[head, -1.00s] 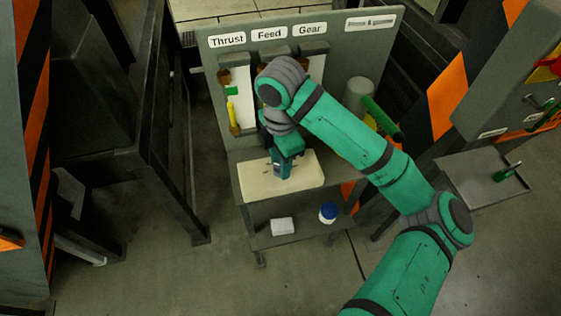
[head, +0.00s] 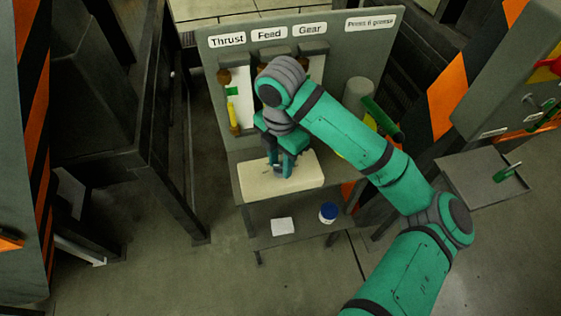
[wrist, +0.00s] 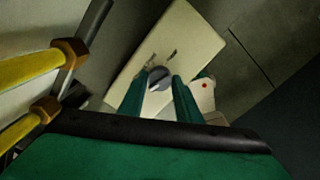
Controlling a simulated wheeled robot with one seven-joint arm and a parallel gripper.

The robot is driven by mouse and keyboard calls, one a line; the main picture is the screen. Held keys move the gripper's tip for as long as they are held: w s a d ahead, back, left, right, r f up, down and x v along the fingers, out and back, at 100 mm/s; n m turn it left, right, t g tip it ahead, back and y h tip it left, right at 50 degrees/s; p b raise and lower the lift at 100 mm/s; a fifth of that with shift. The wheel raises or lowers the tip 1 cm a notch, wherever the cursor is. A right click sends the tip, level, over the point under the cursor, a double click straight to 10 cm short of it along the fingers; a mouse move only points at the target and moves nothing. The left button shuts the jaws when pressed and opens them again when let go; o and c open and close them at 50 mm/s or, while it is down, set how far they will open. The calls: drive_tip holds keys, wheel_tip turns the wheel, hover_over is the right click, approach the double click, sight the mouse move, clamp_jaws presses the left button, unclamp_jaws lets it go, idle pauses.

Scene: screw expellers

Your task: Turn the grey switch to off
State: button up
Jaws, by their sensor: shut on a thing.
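The grey switch (wrist: 159,78) is a round knob on a cream panel (wrist: 188,32) in the wrist view. Dark marks show on the panel beside it. In the head view the cream panel (head: 246,187) lies on the bench below the upright board. My gripper (head: 280,170) points down at the panel, and its fingers hide most of the switch there. In the wrist view my gripper (wrist: 160,92) has one green finger on each side of the knob, shut on it. Which way the switch is set cannot be told.
An upright board (head: 226,54) with Thrust, Feed and Gear labels stands behind the panel. A yellow bar (head: 231,114) is close at the left. A white box (head: 282,226) and a blue-capped jar (head: 328,211) stand on the lower shelf.

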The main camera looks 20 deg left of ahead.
sight(281, 165)
drive_tip(key=o, duration=1.1)
drive_tip(key=shift+c, duration=0.2)
wheel_tip(281, 165, up, 11)
drive_tip(key=shift+f, duration=0.1)
